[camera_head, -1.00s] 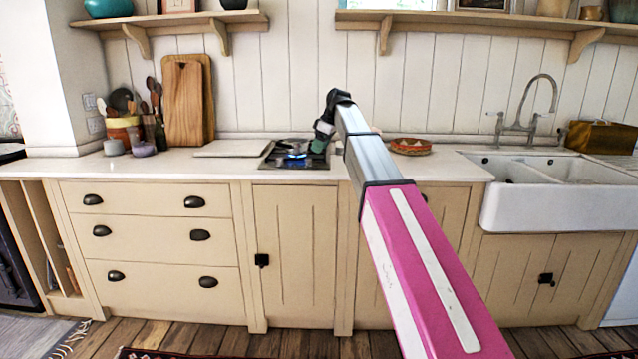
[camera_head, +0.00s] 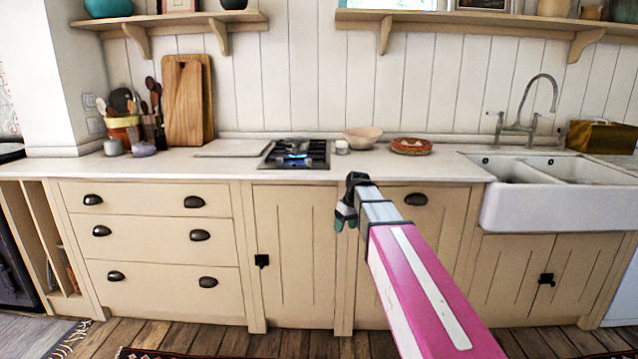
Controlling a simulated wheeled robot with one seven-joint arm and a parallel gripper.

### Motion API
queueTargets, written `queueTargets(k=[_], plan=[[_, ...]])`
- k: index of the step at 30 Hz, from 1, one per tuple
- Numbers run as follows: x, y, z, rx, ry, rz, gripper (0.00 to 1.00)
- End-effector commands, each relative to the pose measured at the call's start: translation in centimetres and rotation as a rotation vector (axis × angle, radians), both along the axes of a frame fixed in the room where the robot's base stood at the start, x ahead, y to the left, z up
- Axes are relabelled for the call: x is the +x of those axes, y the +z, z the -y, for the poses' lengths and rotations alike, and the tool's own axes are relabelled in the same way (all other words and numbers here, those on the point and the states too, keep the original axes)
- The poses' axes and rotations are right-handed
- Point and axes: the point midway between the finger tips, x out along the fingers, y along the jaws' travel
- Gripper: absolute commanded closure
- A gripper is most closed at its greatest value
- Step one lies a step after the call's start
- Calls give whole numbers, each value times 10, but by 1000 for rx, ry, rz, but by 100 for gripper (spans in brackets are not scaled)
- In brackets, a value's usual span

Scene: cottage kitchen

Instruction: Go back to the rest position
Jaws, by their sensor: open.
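My gripper (camera_head: 345,219) is at the end of my pink and silver arm, in the middle of the head view. It hangs in front of the cabinet doors, below the countertop edge, with its dark green-tipped fingers pointing down. It is open, and I see nothing held in it. The gap between its fingers is too small to make out. My arm hides part of the cabinet front behind it.
A lit hob (camera_head: 297,154) with a blue flame is on the countertop (camera_head: 232,168). Right of it are a small white jar (camera_head: 342,147), a pale bowl (camera_head: 362,138) and a patterned dish (camera_head: 411,146). The white sink (camera_head: 555,208) is further right. The floor is wooden.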

Motion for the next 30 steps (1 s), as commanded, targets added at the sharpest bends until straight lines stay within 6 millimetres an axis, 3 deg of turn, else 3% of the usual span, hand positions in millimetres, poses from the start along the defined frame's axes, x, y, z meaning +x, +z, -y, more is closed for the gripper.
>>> queueTargets(k=[1, 6, 15, 22, 30], plan=[[-21, -21, 8, -11, -44, -17, 41], [-68, -79, 33, -47, -201, -57, 41], [-160, -161, 71, -116, -462, -116, 41], [-212, -196, 89, -153, -599, -138, 41], [-224, -204, 93, -164, -637, -141, 41]])
